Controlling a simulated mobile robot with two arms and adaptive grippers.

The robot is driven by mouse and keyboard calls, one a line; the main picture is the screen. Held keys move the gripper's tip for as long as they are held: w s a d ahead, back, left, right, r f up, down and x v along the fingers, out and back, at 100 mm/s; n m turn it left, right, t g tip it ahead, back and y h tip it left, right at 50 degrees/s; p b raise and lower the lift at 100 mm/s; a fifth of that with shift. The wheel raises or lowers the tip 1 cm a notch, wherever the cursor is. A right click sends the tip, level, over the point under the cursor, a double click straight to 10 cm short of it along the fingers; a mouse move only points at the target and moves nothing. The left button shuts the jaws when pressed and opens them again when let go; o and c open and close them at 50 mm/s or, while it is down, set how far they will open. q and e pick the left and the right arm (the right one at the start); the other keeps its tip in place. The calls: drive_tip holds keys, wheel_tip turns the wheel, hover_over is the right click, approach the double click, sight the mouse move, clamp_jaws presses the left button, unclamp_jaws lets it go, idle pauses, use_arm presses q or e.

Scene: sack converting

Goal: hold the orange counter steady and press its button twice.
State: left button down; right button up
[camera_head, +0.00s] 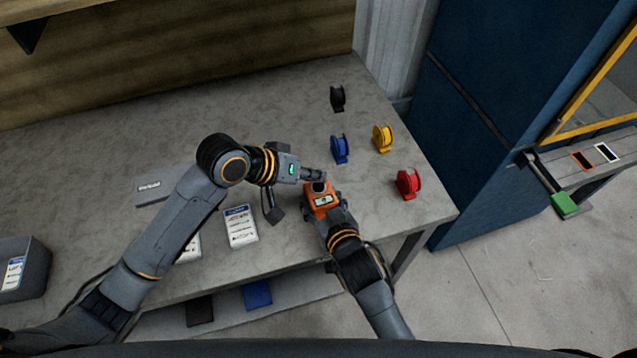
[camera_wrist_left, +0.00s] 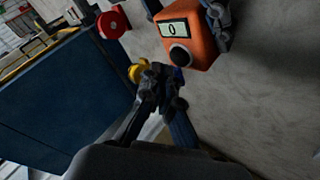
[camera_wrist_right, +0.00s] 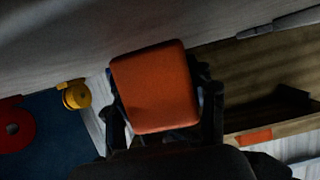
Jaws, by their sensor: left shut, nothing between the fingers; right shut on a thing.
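The orange counter (camera_head: 311,203) stands on the grey table near its front edge. Its display reads 0 in the left wrist view (camera_wrist_left: 198,48), with a round dark button (camera_wrist_left: 180,54) beside the display. My right gripper (camera_head: 330,212) is shut on the counter; the right wrist view shows the counter's plain orange face (camera_wrist_right: 156,88) between the fingers. My left gripper (camera_head: 322,175) is shut and empty, with its fingertips close by the button end of the counter. In the left wrist view its closed fingertips (camera_wrist_left: 162,82) appear just short of the button; I cannot tell whether they touch.
Black (camera_head: 338,98), blue (camera_head: 340,149), yellow (camera_head: 383,138) and red (camera_head: 408,182) spools stand on the table's right part. A grey bin (camera_head: 36,262) is at far left.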

sight(314, 187)
use_arm(q)
drive_tip(key=shift+f, duration=0.15)
drive_tip(key=shift+f, duration=0.25)
drive_tip(key=shift+f, duration=0.65)
idle(1.0)
drive_tip(key=shift+r, duration=1)
drive_tip(key=shift+r, duration=2.55)
